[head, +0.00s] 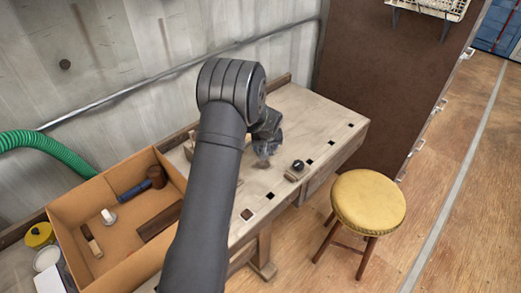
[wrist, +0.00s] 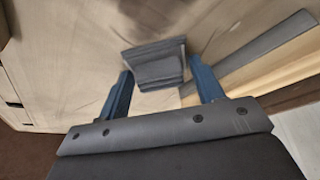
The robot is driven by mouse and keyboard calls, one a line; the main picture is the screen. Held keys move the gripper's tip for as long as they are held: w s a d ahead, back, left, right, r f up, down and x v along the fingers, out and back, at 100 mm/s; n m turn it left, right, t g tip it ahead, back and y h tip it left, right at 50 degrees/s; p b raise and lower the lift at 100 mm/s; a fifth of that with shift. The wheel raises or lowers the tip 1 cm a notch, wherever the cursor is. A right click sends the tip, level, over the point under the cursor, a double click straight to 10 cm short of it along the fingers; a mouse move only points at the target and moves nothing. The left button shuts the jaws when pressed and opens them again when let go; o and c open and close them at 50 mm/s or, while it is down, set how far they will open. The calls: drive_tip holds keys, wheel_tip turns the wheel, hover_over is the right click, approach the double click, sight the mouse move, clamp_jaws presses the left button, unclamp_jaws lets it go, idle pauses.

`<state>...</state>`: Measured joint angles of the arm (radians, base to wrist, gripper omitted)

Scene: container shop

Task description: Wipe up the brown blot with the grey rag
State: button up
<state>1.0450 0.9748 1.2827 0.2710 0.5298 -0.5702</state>
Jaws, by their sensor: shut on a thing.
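My gripper (wrist: 158,75) has blue fingers and is shut on the grey rag (wrist: 153,66), a folded pad between the fingertips in the wrist view. In the head view my gripper is over the workbench (head: 310,112), mostly hidden by my own arm, with a bit of the rag (head: 267,149) showing below it. A small brownish patch, apparently the blot (head: 261,164), shows on the bench top just below the rag. I cannot tell whether the rag touches the bench. No blot can be made out in the wrist view.
A block with a black knob (head: 298,166) stands on the bench close to the right of my gripper. A yellow stool (head: 368,203) stands in front. The bench's right end is clear.

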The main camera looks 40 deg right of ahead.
sight(272, 153)
drive_tip(key=shift+s+d, duration=0.1)
drive_tip(key=shift+s, duration=0.7)
drive_tip(key=shift+s+a, duration=0.1)
drive_tip(key=shift+a, duration=0.15)
drive_tip(key=shift+s+a, duration=0.1)
drive_tip(key=shift+a, duration=5.1)
drive_tip(key=shift+s, duration=0.8)
drive_tip(key=shift+d, duration=5.4)
drive_tip(key=shift+s, duration=0.7)
drive_tip(key=shift+s+a, duration=0.15)
drive_tip(key=shift+a, duration=5.3)
wheel_tip(272, 153, up, 8)
drive_tip(key=shift+d, duration=0.15)
